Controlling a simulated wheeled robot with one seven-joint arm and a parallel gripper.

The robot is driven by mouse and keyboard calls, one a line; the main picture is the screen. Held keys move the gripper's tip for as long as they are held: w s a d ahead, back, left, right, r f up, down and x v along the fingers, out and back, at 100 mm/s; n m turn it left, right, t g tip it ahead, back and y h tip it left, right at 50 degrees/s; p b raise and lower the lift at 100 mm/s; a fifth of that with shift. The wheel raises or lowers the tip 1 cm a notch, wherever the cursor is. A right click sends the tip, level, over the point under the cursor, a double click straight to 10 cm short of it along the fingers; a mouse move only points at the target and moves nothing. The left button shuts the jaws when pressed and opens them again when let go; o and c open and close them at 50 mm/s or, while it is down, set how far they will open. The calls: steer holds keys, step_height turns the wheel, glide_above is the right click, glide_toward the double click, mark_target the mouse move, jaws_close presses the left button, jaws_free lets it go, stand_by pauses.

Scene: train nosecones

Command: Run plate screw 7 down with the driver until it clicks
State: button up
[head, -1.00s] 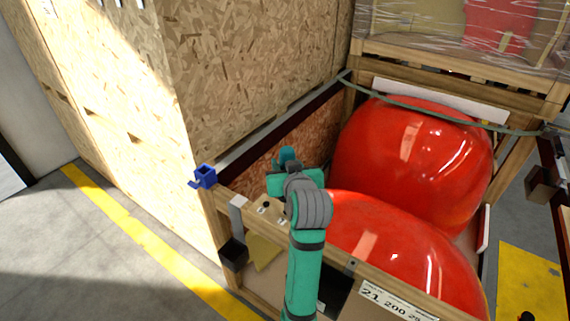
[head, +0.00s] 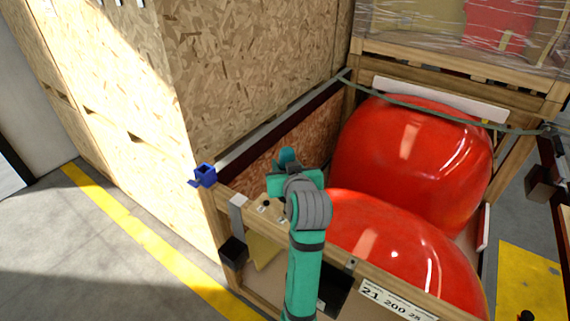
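The end of my teal and grey arm, with my gripper (head: 287,160), is over the front left part of the wooden crate (head: 222,258). The gripper's fingers are hidden behind the wrist, so I cannot tell whether they are open, shut or holding anything. I cannot make out the driver. A pale wooden piece with small dark and light fittings (head: 266,206) lies on the crate's front edge, left of my wrist. I cannot pick out screw 7 or its plate; they may be hidden by my arm or too small.
Two glossy red nosecones, one behind (head: 405,160) and one in front (head: 400,250), fill the crate. A green strap (head: 440,122) crosses the rear one. A blue bracket (head: 204,176) is at the crate's left corner. A tall chipboard box (head: 250,80) stands behind; floor is free at left.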

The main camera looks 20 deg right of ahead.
steer(key=shift+f, duration=0.85)
stand_by(1.3)
steer(key=shift+r, duration=2.9)
